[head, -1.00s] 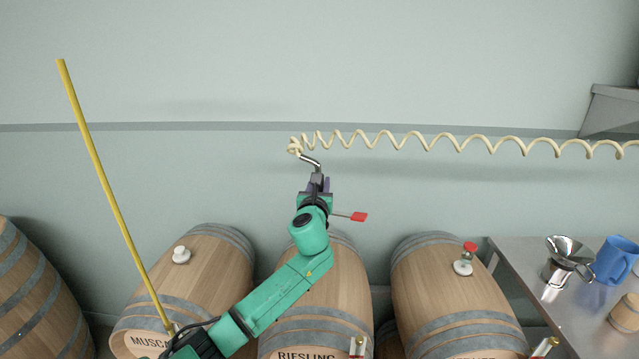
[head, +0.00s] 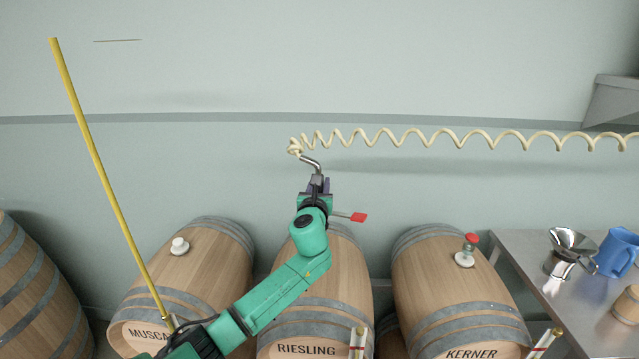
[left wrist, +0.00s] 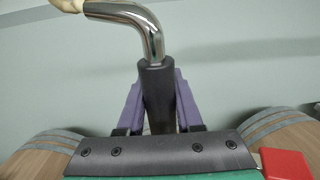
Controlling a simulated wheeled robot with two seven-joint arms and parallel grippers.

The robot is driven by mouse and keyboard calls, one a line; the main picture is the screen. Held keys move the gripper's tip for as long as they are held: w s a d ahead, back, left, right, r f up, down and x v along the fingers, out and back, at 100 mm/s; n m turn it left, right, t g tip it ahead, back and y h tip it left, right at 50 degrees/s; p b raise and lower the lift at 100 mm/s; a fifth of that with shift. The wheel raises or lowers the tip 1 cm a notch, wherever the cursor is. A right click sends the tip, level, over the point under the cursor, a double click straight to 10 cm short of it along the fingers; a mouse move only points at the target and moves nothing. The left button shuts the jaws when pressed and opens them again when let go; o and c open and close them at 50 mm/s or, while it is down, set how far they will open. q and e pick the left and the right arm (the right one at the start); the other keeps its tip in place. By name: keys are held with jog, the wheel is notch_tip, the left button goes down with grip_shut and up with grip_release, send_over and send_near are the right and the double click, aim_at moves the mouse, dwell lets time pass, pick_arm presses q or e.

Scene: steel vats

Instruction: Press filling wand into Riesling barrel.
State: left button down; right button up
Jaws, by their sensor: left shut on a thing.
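The filling wand (head: 311,162) has a bent steel tube and a black grip, and a coiled cream hose (head: 440,138) runs from its top to the right. My left gripper (head: 318,184) is shut on the wand's black grip. In the left wrist view the purple fingers of my left gripper (left wrist: 158,105) close on both sides of the wand's grip (left wrist: 156,85). The Riesling barrel (head: 340,290) lies in the middle, below and behind my left arm. My arm covers part of its top, and I cannot see its bung hole or the wand's lower end. My right gripper is out of view.
The Muscat barrel (head: 205,260) on the left has a white bung (head: 180,246). The Kerner barrel (head: 440,280) on the right has a red-topped fitting (head: 471,239). A yellow rod (head: 105,175) stands at left.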

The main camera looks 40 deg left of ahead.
pick_arm(q)
notch_tip(320, 180, down, 8)
jog(key=b, duration=0.5)
jog(key=shift+b, duration=0.35)
dwell(0.7)
jog(key=shift+f+b, duration=1)
jog(key=shift+f, duration=0.8)
jog(key=shift+c, duration=2.4)
grip_release()
jog(key=shift+s, duration=0.1)
jog(key=shift+d+f, duration=0.1)
